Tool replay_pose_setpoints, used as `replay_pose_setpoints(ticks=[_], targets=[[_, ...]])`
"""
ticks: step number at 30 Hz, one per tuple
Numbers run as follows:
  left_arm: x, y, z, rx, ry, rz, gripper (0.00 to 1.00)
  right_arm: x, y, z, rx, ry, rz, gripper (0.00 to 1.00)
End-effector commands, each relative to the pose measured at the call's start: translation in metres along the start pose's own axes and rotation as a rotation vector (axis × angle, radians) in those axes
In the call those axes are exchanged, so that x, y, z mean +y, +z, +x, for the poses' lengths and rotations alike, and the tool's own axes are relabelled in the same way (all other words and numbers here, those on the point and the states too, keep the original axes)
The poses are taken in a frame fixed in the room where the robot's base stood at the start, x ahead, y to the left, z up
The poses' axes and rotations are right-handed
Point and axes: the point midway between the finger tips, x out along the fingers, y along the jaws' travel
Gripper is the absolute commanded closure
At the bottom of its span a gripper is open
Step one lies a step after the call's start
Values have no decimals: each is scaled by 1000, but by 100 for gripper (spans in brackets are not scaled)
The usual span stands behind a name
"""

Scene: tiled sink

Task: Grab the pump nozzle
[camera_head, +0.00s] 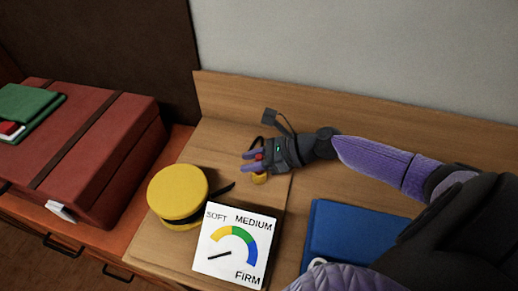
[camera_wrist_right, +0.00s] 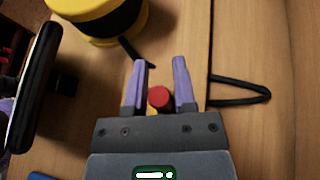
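The yellow drum-shaped pump (camera_head: 178,192) sits on the wooden top with a black band around it. It also shows at the top of the right wrist view (camera_wrist_right: 95,15). A small red-ended yellow piece (camera_wrist_right: 160,98), apparently the pump nozzle, lies between the purple fingers of my right gripper (camera_wrist_right: 160,68). The fingers flank the red end closely on both sides with hardly any gap. In the head view my right gripper (camera_head: 250,161) points left, and the yellow part of the nozzle (camera_head: 260,178) shows below the fingers. My left gripper is not in view.
A white SOFT/MEDIUM/FIRM gauge (camera_head: 235,245) stands in front of the pump. A blue flat object (camera_head: 345,235) lies to the right. A red case (camera_head: 85,140) with a green book (camera_head: 30,103) on it is at the left. A wall rises behind.

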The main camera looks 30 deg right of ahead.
Motion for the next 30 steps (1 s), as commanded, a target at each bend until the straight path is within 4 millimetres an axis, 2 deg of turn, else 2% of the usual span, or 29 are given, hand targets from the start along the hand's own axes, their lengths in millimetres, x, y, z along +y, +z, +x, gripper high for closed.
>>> replay_pose_setpoints(ticks=[1, 4, 15, 17, 24, 27, 30], targets=[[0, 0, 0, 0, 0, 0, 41, 0, 0, 0, 0, 0, 0, 79], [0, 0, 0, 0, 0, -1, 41, 0, 0, 0, 0, 0, 0, 100], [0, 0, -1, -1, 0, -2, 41, 0, 2, -1, 0, 0, -1, 100], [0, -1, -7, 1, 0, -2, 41, 0, 10, -5, -1, 0, -4, 100], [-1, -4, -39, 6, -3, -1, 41, 0, 70, -34, -1, 0, -8, 100], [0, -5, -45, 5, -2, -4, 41, 0, 84, -41, -1, 0, -5, 100], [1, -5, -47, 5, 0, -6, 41, 0, 91, -44, -1, 0, -2, 100]])
